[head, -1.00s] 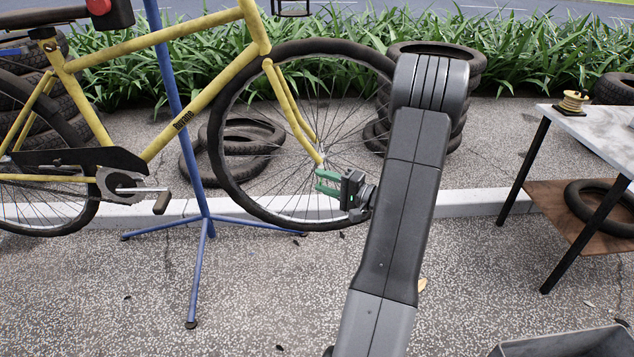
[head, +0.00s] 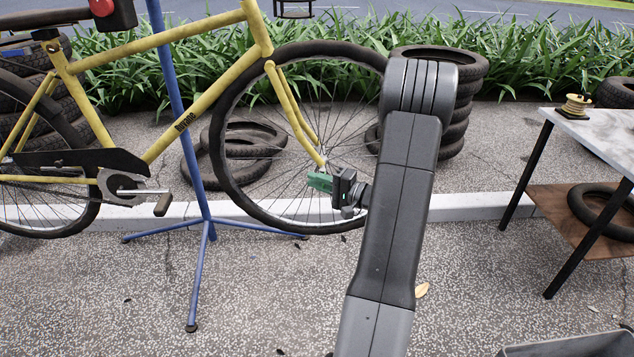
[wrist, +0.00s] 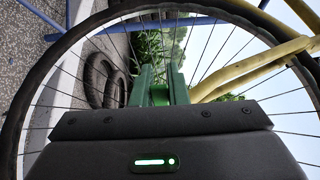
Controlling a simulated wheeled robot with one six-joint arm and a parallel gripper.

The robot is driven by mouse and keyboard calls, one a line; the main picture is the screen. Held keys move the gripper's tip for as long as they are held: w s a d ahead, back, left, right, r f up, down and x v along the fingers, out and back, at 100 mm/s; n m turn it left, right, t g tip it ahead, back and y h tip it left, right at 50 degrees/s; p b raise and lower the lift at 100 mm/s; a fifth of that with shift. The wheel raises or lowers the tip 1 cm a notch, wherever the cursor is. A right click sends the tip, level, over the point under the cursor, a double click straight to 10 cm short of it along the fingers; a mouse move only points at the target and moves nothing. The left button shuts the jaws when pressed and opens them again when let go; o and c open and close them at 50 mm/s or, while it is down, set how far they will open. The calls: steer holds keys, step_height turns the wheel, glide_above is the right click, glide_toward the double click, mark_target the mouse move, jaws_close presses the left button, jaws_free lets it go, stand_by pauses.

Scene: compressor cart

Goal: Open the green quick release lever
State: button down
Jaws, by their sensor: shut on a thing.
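The green quick release lever (head: 318,181) is at the hub of the yellow bicycle's front wheel (head: 252,190). My gripper (head: 327,181) reaches the hub from the right, and its black body hides part of the lever and hub. In the wrist view, my gripper's two green-looking fingers (wrist: 163,75) stand on either side of a green piece, the lever (wrist: 160,96), and are shut on it. The lever's full shape and exact angle are hard to tell.
The bicycle hangs on a blue repair stand (head: 207,215) with spread feet. Stacked tyres (head: 468,85) stand behind my arm, and more tyres (head: 240,145) lie behind the wheel. A table (head: 600,130) with a spool (head: 575,105) is at the right. The pavement in front is mostly clear.

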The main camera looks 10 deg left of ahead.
steer(key=shift+d+n+g+y+b, duration=0.15)
steer(key=shift+d+n+g+b, duration=0.15)
steer(key=shift+n+g, duration=0.65)
steer(key=shift+d+n+g+y+b, duration=0.15)
steer(key=shift+d+n+g+b, duration=0.3)
steer(key=shift+g, duration=0.9)
steer(key=shift+a, duration=0.15)
steer(key=c, duration=1.4)
jaws_free()
steer(key=shift+c, duration=0.2)
steer(key=d+p, duration=0.3)
steer(key=d, duration=1)
steer(key=shift+d+p, duration=0.35)
steer(key=shift+d, duration=0.05)
